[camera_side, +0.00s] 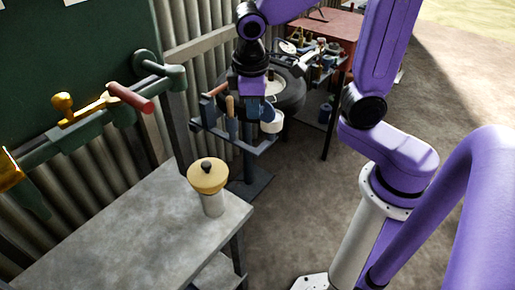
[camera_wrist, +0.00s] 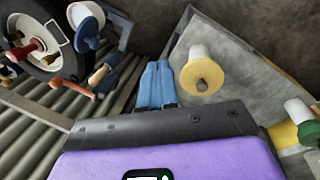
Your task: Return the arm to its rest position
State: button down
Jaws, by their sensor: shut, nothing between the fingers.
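My gripper (camera_side: 250,108) hangs at the end of my purple arm, pointing down near the tool rack in the side view. In the wrist view its two blue fingers (camera_wrist: 157,85) are together, with nothing held between them. The fingertips are hard to make out in the side view against the rack. My gripper is apart from the grey table and the yellow-topped white piece on it.
A grey table (camera_side: 130,235) holds a white piece with a yellow top (camera_side: 207,175). A rack (camera_side: 262,146) with several tools and a tire (camera_side: 292,92) stand close to my gripper. A red bench (camera_side: 340,25) is behind. Open floor lies at right.

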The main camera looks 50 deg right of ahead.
jog(key=s+d+f+n+y, duration=0.1)
jog(key=s+n, duration=0.1)
jog(key=s, duration=0.6)
jog(key=s+d+f+n+g+y, duration=0.1)
jog(key=s+d+n, duration=0.1)
jog(key=s, duration=0.6)
jog(key=shift+s+n, duration=0.3)
jog(key=shift+n, duration=0.3)
